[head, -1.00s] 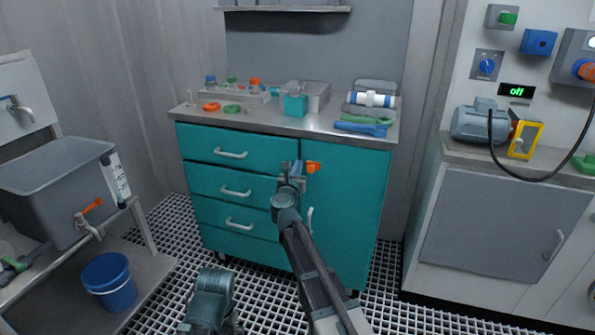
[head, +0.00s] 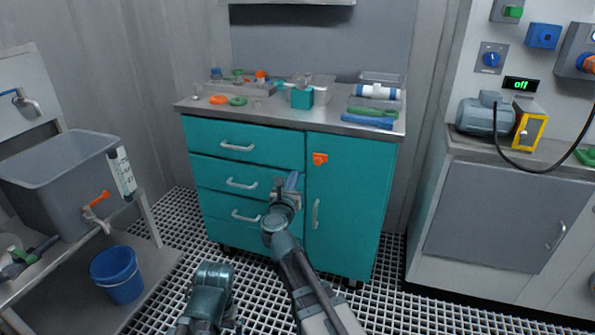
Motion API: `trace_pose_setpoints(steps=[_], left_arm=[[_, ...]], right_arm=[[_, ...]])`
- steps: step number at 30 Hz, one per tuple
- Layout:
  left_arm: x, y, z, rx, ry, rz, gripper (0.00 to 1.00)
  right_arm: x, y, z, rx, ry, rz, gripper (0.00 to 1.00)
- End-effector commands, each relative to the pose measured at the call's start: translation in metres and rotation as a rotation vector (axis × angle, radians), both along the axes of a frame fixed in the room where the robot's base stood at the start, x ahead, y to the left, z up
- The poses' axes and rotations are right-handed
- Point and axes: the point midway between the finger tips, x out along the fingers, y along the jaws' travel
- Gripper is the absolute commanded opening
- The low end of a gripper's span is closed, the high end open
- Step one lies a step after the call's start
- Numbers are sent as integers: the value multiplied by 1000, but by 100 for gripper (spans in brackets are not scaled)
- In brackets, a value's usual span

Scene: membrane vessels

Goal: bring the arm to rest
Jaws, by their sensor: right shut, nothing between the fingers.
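My right gripper (head: 290,184) is at the end of the arm that reaches up from the bottom middle. It is shut and empty, and shows in front of the teal cabinet (head: 347,225), left of its orange latch (head: 320,159) and apart from it. The cabinet's door and its several drawers look closed. Part of another arm of mine shows at the bottom left of centre, but my left gripper's fingers cannot be made out.
The cabinet's steel top (head: 275,120) holds a teal box (head: 301,97), a white cylinder with blue ends (head: 377,91) and small parts. At left are a grey tank (head: 60,175) and a blue bucket (head: 117,274). At right, a motor (head: 484,114) sits on a counter.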

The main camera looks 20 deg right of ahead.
Motion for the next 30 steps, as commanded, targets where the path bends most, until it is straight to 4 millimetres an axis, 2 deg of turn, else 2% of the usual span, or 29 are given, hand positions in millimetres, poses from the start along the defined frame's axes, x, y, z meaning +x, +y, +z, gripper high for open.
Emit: trace_pose_setpoints(steps=[1,6,13,16,20,23,26,27,30], left_arm=[[0,0,0,0,0,0,100],[0,0,0,0,0,0,100],[0,0,0,0,0,0,100],[0,0,0,0,0,0,100],[0,0,0,0,0,0,100],[0,0,0,0,0,0,100],[0,0,0,0,0,0,100],[0,0,0,0,0,0,100],[0,0,0,0,0,0,100]], right_arm=[[-7,5,0,0,0,3,0],[-16,11,0,0,0,0,0],[-16,14,1,-21,3,14,0],[-12,26,8,-141,20,91,0],[-5,65,15,-498,79,300,0],[-9,101,4,-849,143,491,0],[-21,131,-24,-1198,213,684,0],[-29,139,-38,-1335,243,763,0],[-54,149,-81,-1665,319,976,0]])
